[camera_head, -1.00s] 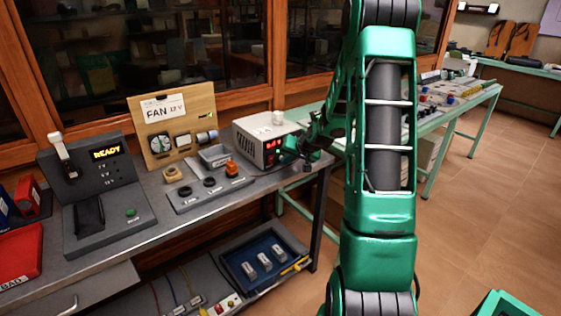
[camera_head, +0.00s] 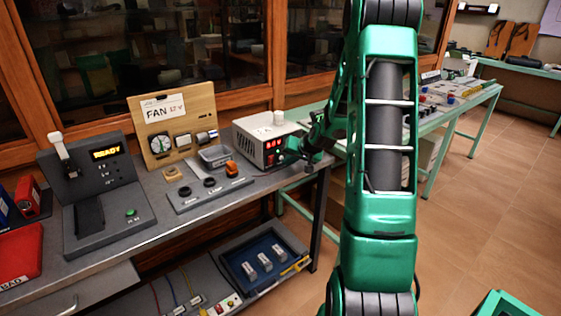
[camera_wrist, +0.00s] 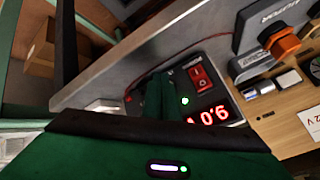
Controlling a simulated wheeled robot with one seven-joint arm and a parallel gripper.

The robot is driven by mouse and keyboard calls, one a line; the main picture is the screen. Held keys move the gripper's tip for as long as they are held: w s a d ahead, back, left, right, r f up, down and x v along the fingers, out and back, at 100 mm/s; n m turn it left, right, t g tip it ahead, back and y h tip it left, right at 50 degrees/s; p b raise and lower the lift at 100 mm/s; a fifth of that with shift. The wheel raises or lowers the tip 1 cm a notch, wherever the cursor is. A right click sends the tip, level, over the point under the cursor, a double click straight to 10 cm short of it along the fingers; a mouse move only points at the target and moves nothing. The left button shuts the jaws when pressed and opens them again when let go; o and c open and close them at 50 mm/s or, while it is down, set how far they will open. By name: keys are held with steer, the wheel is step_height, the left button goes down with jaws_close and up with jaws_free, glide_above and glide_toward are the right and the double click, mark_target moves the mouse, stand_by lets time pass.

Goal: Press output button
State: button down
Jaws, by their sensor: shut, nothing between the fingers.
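The power supply (camera_head: 258,133), a pale box with a dark front panel, stands at the right end of the workbench. In the wrist view its panel shows lit red digits (camera_wrist: 207,115), tilted and upside down, a red rocker switch (camera_wrist: 198,77) and a small green light (camera_wrist: 185,101). My gripper (camera_head: 293,148) is at the front of this panel. In the wrist view its green fingers (camera_wrist: 160,97) are shut, empty, and reach to the panel beside the green light. They cover part of the panel; I cannot make out the output button or tell whether the tips touch.
A grey strip with knobs and an orange switch (camera_head: 231,169) lies left of the supply. A wooden FAN board (camera_head: 176,117) and a test station (camera_head: 108,190) reading READY stand further left. A glass cabinet is behind. A green-legged table (camera_head: 455,107) stands at right.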

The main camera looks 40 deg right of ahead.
steer(key=s, duration=0.6)
stand_by(0.5)
stand_by(0.3)
steer(key=s+a+r+g, duration=0.3)
steer(key=s+a, duration=0.3)
steer(key=s, duration=0.5)
steer(key=s+a+r+n+g, duration=0.1)
steer(key=s+a+r+g, duration=0.2)
steer(key=s, duration=0.8)
steer(key=s+a+r+n+g+y, duration=0.1)
steer(key=s+a+r+g, duration=0.1)
steer(key=s+a+r, duration=0.4)
steer(key=s+a, duration=0.2)
steer(key=s, duration=0.3)
steer(key=shift+s+a+g, duration=0.3)
steer(key=shift+s+g, duration=0.05)
steer(key=shift+g, duration=0.05)
